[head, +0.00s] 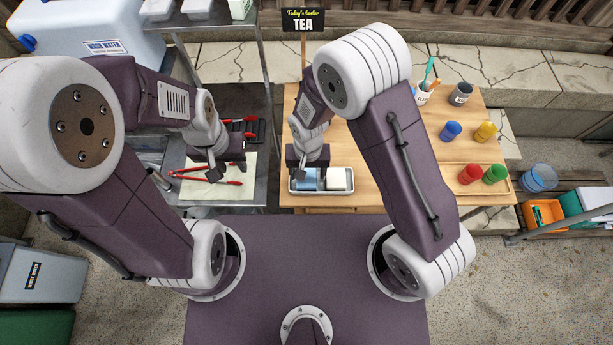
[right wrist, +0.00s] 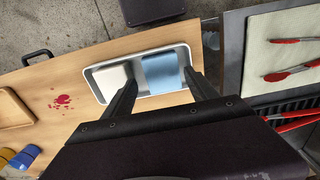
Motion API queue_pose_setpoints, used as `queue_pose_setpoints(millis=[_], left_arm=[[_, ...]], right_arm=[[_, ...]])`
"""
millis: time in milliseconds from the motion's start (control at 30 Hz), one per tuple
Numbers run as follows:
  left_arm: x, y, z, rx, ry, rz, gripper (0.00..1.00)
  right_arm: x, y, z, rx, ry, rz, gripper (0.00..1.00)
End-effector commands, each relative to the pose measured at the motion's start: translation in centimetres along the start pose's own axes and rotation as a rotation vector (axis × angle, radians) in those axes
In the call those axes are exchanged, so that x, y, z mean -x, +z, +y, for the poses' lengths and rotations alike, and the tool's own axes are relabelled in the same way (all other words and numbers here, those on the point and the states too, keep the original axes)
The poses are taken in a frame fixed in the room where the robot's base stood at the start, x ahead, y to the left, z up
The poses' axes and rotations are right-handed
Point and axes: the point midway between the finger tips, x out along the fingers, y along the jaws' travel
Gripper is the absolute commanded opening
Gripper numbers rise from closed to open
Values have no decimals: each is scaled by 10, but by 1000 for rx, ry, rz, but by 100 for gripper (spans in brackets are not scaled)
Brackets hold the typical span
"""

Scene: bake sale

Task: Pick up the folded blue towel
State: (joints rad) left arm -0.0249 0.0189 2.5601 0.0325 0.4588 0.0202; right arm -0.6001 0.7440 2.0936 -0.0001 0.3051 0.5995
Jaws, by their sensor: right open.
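The folded blue towel (head: 306,182) lies in a white tray (head: 322,190) at the front left of the wooden table. In the right wrist view the towel (right wrist: 160,70) lies beside a folded white cloth (right wrist: 112,78) in the tray. My right gripper (head: 302,172) hangs over the towel end of the tray and hides part of the towel in the head view. In the right wrist view its fingers (right wrist: 160,84) are spread and empty, pointing toward the tray. My left gripper (head: 214,174) hangs over a pale board with red tongs; its jaw opening is unclear.
Red-handled tongs (head: 205,181) lie on the pale board (head: 232,194) on the grey table to the left. Red, green, blue and yellow cups stand at the table's right. A TEA sign (head: 303,20) stands behind. A red stain (right wrist: 61,102) marks the tabletop.

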Motion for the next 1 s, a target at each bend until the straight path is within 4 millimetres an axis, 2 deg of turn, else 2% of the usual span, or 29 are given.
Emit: queue_pose_setpoints(millis=[167,300,433,667,700,867,1000], left_arm=[[4,0,0,0,0,0,36],[12,-1,0,0,0,0,36],[13,-1,0,0,0,0,36],[12,-1,0,0,0,0,36],[12,-1,0,0,0,0,36],[12,-1,0,0,0,0,36],[12,-1,0,0,0,0,36]], right_arm=[[-7,-1,0,0,1,-1,67],[-30,-2,-2,0,2,-4,67],[-50,-3,-3,0,0,-1,67],[-54,-3,-3,-1,-1,1,67],[-54,-3,-3,-1,-1,1,64],[-54,-4,-3,-1,-1,1,20],[-53,-4,-3,-1,-1,1,18]])
